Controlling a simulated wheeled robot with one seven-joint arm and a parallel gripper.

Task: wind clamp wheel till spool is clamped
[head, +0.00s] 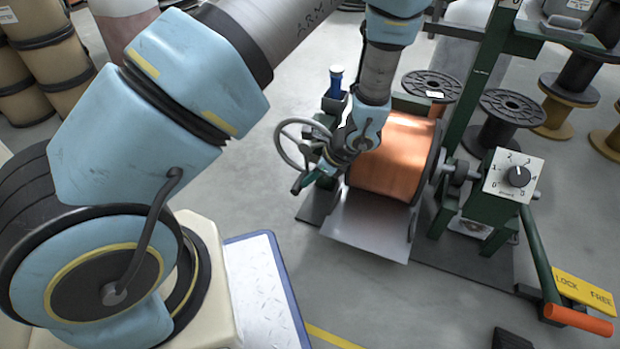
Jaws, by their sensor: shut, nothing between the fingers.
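The clamp wheel (290,155) is a dark handwheel on the left side of the green stand, with a thin rim and spokes. My gripper (301,184) is at the wheel's lower right, close to the rim, shut with nothing visible in it. Whether it touches the wheel is too small to tell. The copper spool (395,155) lies with its axle level between the stand's two sides, its orange winding facing up. A grey shaft (452,172) meets its right flange. The left flange and the clamp's left end are hidden behind my wrist.
A dial box (513,176) and a lever with an orange grip (578,320) stand on the right, by a yellow LOCK/FREE plate (585,288). A metal ramp (367,226) lies before the spool. Empty black spools (512,108) stand behind. The floor in front is mostly clear.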

